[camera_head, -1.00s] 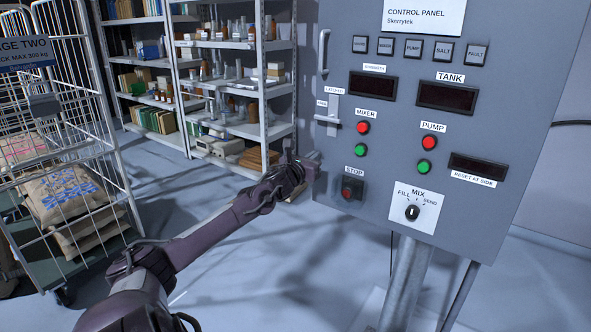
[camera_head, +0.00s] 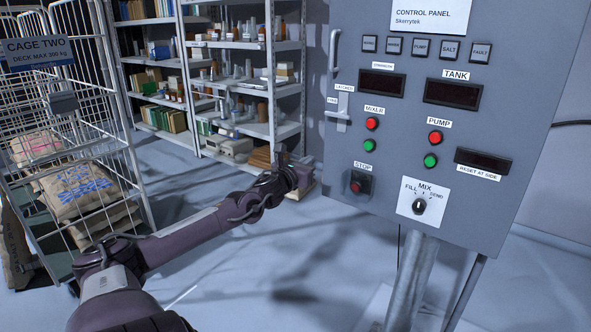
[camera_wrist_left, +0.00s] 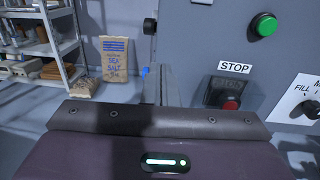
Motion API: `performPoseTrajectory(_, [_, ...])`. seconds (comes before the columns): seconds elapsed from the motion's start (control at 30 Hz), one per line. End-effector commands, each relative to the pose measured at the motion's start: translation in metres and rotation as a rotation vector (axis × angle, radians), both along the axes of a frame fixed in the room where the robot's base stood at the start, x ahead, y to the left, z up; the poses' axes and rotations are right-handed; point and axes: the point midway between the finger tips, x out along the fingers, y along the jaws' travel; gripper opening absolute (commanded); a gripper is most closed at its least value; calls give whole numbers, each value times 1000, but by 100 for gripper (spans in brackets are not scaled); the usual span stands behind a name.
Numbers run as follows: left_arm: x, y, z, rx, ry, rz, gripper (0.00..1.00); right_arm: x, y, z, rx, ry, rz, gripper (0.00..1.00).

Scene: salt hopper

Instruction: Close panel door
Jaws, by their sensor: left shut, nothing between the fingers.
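The panel door is the grey front of the control panel (camera_head: 400,150), in the right half of the head view. In the left wrist view the door's lower corner with the STOP button (camera_wrist_left: 229,103) shows right of the gripper. My right gripper is out of view.
A wire cage trolley (camera_head: 75,130) with several sacks stands at the left. Shelving (camera_head: 240,128) with bottles and boxes stands behind. A salt sack (camera_wrist_left: 114,60) leans on the wall. The panel stands on a grey post (camera_head: 412,280). Floor below the arm is clear.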

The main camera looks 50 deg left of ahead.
Motion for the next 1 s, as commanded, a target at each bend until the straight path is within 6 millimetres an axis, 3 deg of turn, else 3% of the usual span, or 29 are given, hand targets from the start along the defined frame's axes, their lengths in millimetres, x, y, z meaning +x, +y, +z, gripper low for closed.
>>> performPoseTrajectory(0.5, [-50,-15,-1,-3,1,-2,0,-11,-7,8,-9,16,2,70])
performPoseTrajectory(0.87, [-55,-16,-1,-1,2,0,0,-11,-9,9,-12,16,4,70])
performPoseTrajectory(1.0, [-63,-3,-25,-77,9,34,0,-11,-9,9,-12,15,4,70])
